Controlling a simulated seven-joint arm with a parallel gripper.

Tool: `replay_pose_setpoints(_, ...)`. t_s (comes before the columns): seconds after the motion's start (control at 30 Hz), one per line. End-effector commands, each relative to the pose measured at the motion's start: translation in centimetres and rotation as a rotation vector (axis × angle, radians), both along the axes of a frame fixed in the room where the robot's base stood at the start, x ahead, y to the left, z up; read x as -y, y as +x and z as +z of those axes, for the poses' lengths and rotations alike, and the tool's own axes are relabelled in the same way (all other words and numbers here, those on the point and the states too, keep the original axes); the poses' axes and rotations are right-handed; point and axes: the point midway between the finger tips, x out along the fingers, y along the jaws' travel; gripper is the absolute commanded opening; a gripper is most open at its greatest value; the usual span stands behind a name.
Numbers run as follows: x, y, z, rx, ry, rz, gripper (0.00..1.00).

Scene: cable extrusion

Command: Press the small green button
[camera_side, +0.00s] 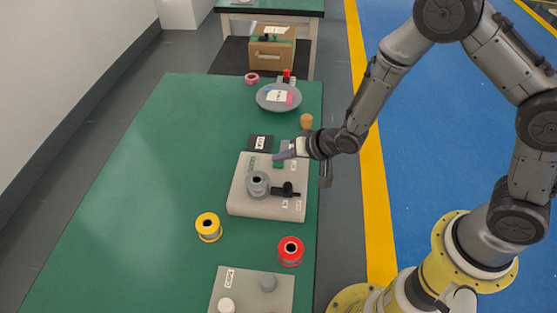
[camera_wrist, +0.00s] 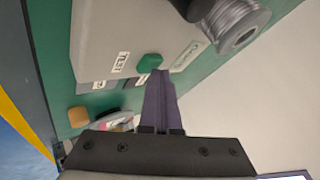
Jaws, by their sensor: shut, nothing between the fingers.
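The small green button (camera_wrist: 150,62) shows in the wrist view on the pale grey box (camera_wrist: 92,35), next to a label reading TEST. In the side view the box (camera_side: 240,200) sits on the green table, and a bit of the green button (camera_side: 278,163) shows just below my fingers. My gripper (camera_side: 280,156) is shut and empty, its purple fingers reaching over the far end of the box. In the wrist view the fingertips (camera_wrist: 160,73) overlap the button's edge in the picture. I cannot tell whether they touch it.
A grey spool (camera_side: 257,186) and a black handle (camera_side: 287,190) stand on the box. Yellow (camera_side: 208,228) and red (camera_side: 290,251) spools sit nearer the camera, beside another pale board (camera_side: 245,292). A grey plate (camera_side: 279,97) lies beyond. The table's left side is clear.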

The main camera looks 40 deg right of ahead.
Motion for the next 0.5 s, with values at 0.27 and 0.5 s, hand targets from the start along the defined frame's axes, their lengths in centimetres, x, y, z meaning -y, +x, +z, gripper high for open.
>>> replay_pose_setpoints(0.27,0.0,-0.1,1.3,-0.002,0.0,0.001,0.0)
replay_pose_setpoints(0.5,0.0,-0.1,1.6,-0.003,-0.001,0.0,0.0)
